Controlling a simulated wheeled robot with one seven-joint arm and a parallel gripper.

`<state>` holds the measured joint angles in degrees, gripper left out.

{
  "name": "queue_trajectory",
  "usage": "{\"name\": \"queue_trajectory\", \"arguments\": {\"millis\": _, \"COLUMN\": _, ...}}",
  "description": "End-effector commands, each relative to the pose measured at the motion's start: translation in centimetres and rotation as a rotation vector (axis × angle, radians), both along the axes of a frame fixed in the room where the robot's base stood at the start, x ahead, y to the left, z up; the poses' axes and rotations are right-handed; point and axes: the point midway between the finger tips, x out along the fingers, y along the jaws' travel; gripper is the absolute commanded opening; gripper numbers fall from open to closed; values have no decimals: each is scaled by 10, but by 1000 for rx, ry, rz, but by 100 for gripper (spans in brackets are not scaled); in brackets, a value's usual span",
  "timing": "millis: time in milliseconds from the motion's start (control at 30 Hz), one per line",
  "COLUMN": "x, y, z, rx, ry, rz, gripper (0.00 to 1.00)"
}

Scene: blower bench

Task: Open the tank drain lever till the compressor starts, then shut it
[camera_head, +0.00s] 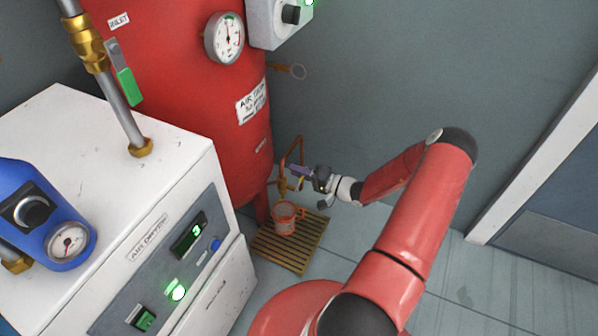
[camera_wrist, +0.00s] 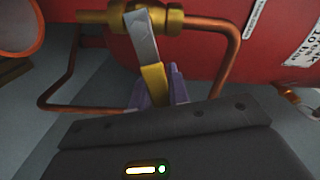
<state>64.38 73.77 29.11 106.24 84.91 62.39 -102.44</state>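The tank drain lever (camera_wrist: 154,82) is a flat silver bar with a yellow sleeve, on a brass valve (camera_wrist: 166,20) in copper pipe. In the wrist view it points down from the valve toward my gripper. My gripper (camera_wrist: 160,88) has purple fingers on both sides of the yellow sleeve and looks shut on it; the contact itself is partly hidden. In the head view my gripper (camera_head: 302,174) is at the valve low beside the red tank (camera_head: 180,65). The tank's gauge (camera_head: 224,38) has its needle pointing about straight up.
An orange bucket (camera_head: 284,224) stands on a slatted grate (camera_head: 303,256) below the valve. The white air dryer (camera_head: 75,135) with lit green lamps stands at left. A grey box (camera_head: 272,22) with a knob and green light is above. Floor at right is clear.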

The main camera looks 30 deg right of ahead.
Motion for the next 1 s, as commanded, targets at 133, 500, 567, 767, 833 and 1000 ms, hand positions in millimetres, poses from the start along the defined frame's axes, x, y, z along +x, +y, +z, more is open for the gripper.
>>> {"name": "queue_trajectory", "arguments": {"millis": 133, "x": 0, "y": 0, "z": 0, "rx": 0, "ry": 0, "rz": 0, "gripper": 0}}
{"name": "queue_trajectory", "arguments": {"millis": 500, "x": 1, "y": -1, "z": -8, "rx": 73, "ry": 57, "rz": 1, "gripper": 0}}
{"name": "queue_trajectory", "arguments": {"millis": 567, "x": 1, "y": -1, "z": -12, "rx": 120, "ry": 94, "rz": 1, "gripper": 0}}
{"name": "queue_trajectory", "arguments": {"millis": 767, "x": 1, "y": -2, "z": -18, "rx": 233, "ry": 181, "rz": 0, "gripper": 0}}
{"name": "queue_trajectory", "arguments": {"millis": 833, "x": 1, "y": -2, "z": -19, "rx": 244, "ry": 190, "rz": 0, "gripper": 0}}
{"name": "queue_trajectory", "arguments": {"millis": 1000, "x": 1, "y": -2, "z": -19, "rx": 245, "ry": 192, "rz": 0, "gripper": 0}}
